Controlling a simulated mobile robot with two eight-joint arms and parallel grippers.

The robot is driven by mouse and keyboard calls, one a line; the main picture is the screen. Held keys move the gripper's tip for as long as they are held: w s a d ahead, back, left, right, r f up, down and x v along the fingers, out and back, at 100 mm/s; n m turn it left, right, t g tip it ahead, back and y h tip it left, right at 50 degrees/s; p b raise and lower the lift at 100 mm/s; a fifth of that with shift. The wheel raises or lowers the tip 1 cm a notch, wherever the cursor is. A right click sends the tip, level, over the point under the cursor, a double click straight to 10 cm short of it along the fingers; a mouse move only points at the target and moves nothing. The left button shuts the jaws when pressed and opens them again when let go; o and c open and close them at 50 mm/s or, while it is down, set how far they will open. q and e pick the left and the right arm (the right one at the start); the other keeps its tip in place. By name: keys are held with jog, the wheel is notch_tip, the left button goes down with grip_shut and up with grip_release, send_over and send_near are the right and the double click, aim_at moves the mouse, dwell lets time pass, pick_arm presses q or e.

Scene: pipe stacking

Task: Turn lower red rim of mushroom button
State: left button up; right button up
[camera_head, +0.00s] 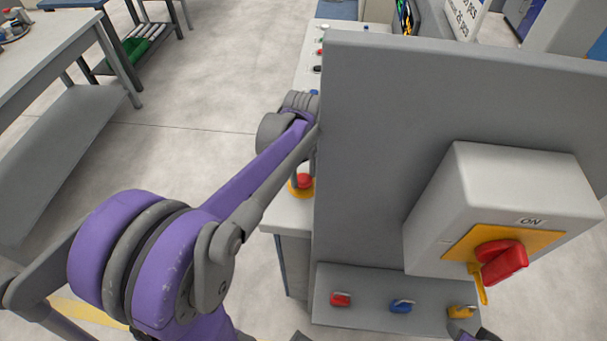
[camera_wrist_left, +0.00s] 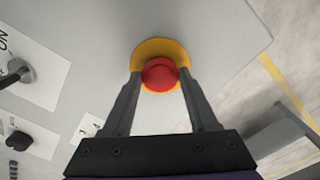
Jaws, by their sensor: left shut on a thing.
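The mushroom button has a red cap (camera_wrist_left: 160,73) on a yellow base (camera_wrist_left: 160,47), on a pale panel in the left wrist view. In the head view its red cap (camera_head: 304,181) shows below the end of my left arm, partly hidden. My left gripper (camera_wrist_left: 161,82) has one finger on each side of the red cap, shut on its rim. In the head view the left gripper (camera_head: 311,160) is mostly hidden behind the wrist and the grey board's edge.
A tall grey board (camera_head: 365,150) stands right beside my left arm. It carries a box with a red rotary switch (camera_head: 503,262). Red (camera_head: 340,299), blue (camera_head: 401,306) and yellow (camera_head: 461,312) handles sit on a ledge below. Open floor lies to the left.

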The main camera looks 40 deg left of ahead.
pick_arm(q)
jog(key=shift+m+b, duration=0.35)
jog(key=shift+m, duration=2.65)
jog(key=o, duration=1.4)
notch_tip(320, 180, up, 11)
jog(key=shift+f+p, duration=0.1)
jog(key=shift+p, duration=0.25)
jog(key=shift+s, duration=0.1)
